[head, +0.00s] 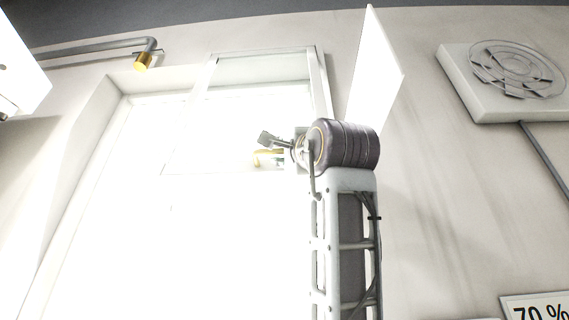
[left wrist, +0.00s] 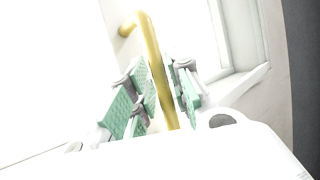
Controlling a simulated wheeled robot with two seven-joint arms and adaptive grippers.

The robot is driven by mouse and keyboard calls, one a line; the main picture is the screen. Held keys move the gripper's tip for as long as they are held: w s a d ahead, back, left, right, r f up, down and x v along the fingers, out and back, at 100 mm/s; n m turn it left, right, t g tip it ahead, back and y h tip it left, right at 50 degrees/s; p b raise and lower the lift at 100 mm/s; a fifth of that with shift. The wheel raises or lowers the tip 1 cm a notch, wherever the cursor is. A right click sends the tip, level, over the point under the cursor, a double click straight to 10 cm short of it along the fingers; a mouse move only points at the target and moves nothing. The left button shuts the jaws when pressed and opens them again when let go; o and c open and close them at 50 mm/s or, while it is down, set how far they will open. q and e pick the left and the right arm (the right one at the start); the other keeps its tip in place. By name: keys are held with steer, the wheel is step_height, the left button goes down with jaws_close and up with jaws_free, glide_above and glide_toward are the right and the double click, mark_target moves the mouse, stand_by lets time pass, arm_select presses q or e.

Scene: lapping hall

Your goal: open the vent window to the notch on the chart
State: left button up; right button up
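The vent window pane (head: 262,72) shows at the top of the bright window in the head view. Its tilt is hard to judge against the glare. A brass handle (left wrist: 152,62) runs between the green finger pads of my left gripper (left wrist: 163,92) in the left wrist view. The pads sit close on both sides of the handle, with little gap. In the head view my left gripper (head: 268,146) is at the lower right of the pane, beside the small brass piece (head: 264,159). A sign reading 70 % (head: 540,311) is cut off at lower right. My right gripper is not seen.
A white upright panel (head: 375,75) stands right of the window, behind my arm. A round fan-like unit (head: 515,68) is on the wall at right. A pipe with a brass end (head: 143,61) runs at upper left. A white box (head: 18,68) is at the left edge.

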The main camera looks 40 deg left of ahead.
arm_select(q)
steer(key=v, duration=1.2)
stand_by(0.5)
stand_by(0.3)
